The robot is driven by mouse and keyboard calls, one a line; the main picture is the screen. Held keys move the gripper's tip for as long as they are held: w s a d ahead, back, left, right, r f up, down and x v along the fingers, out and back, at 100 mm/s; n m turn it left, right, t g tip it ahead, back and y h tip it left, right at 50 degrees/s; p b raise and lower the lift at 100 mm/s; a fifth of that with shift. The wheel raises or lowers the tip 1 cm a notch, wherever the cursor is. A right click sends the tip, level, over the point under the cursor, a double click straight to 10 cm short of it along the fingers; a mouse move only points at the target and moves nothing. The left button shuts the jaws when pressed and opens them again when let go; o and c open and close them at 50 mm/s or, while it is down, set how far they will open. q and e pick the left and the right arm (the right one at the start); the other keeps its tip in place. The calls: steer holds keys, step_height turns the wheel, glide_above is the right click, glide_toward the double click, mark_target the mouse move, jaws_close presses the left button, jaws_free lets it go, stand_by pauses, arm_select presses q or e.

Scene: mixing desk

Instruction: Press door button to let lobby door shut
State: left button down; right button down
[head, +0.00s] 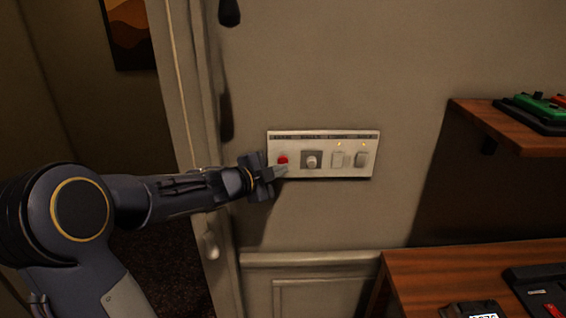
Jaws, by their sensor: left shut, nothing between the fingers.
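A pale wall panel (323,171) carries a row of controls. The red button (283,160) is at its left end. To its right are a round knob (312,161) and two switches (338,159) with small lit lights above them. My left gripper (285,171) is shut and empty, its fingertips just below the red button. I cannot tell whether they touch the panel. A doorway (150,130) with a pale frame opens left of the panel. My right gripper is out of view.
A wooden shelf (480,120) holds a green device (540,106) at the right. A wooden desk (420,275) with dark devices (472,309) is at the lower right. The wall between panel and shelf is clear. A framed picture (132,35) hangs beyond the doorway.

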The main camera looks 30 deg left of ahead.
arm_select(q)
steer(key=shift+w, duration=0.1)
steer(key=shift+w+a, duration=0.2)
steer(key=shift+w, duration=0.05)
